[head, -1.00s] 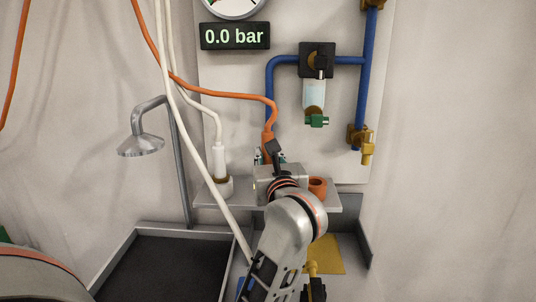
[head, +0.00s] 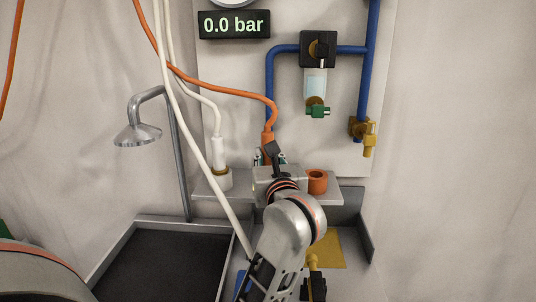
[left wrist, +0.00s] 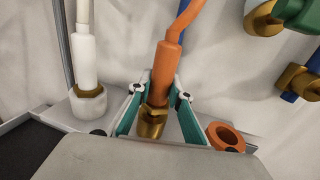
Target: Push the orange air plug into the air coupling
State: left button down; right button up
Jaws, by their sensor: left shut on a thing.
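The orange air plug (head: 267,141) hangs on an orange hose. In the left wrist view the plug (left wrist: 165,70) is roughly upright, brass end (left wrist: 152,122) down. My left gripper (head: 270,158) is shut around it above the wall shelf, left of the empty orange ring holder (head: 317,181). In the left wrist view the teal fingers (left wrist: 160,92) flank the plug. A green fitting (head: 317,111) hangs under a clear bowl, and a brass fitting (head: 367,138) sits on the blue pipe. Which is the air coupling I cannot tell. Both are apart from the plug.
A white plug (head: 219,152) stands in its holder on the grey shelf (head: 205,190). White and orange hoses hang at left. A shower head (head: 137,134) stands over a dark basin (head: 165,255). The display (head: 234,24) reads 0.0 bar. A yellow sheet (head: 328,249) lies below.

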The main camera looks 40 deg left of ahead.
aim_at(267, 131)
pick_arm(q)
jog(key=shift+f+b, duration=0.4)
jog(key=shift+f, duration=0.4)
jog(key=c, duration=1.8)
grip_release()
notch_tip(267, 131, up, 10)
